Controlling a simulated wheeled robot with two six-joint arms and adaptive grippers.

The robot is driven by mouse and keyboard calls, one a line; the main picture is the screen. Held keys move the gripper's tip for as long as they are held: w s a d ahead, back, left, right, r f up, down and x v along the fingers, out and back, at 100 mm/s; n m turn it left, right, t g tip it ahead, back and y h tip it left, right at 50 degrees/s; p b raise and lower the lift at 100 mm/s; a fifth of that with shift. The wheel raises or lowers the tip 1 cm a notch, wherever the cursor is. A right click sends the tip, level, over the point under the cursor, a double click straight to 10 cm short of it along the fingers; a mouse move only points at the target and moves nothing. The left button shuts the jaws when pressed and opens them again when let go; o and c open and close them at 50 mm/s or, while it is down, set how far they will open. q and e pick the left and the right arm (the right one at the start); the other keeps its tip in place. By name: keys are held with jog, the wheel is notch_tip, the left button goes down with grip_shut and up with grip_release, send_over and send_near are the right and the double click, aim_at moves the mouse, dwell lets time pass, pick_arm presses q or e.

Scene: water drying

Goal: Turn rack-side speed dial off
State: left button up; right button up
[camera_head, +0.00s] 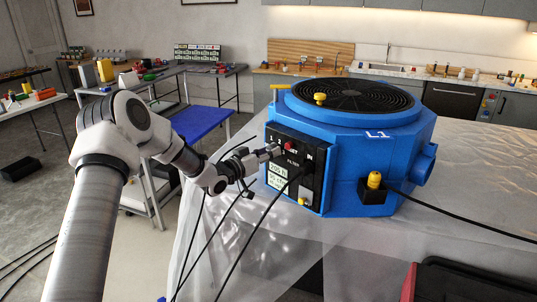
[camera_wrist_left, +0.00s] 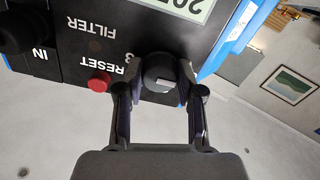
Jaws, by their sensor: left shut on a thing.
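A blue machine (camera_head: 390,165) marked L1, with a round black grille on top, stands on the plastic-covered surface. Its black control panel (camera_head: 318,178) faces left and has a red RESET button (camera_head: 290,146), a small display and lettering. In the left wrist view, a round black dial (camera_wrist_left: 159,72) sits on the panel beside the red button (camera_wrist_left: 99,82). My left gripper (camera_head: 266,160) reaches the panel from the left; its two fingers (camera_wrist_left: 158,95) are closed on either side of the dial. The dial's pointer mark is hard to read. My right gripper is not in view.
Black cables (camera_head: 238,222) hang in front of the panel, and another cable leaves a yellow connector (camera_head: 374,180). A red and black item (camera_head: 450,284) lies at the lower right. The plastic sheet (camera_head: 480,190) on the right is mostly clear. Workbenches stand behind.

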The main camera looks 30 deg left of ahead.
pick_arm(q)
jog(key=shift+r, duration=0.1)
jog(key=o, duration=1.2)
jog(key=shift+c, duration=0.2)
jog(key=s+a, duration=0.2)
jog(key=s, duration=0.9)
jog(key=shift+s+a, duration=0.15)
jog(key=shift+s, duration=0.2)
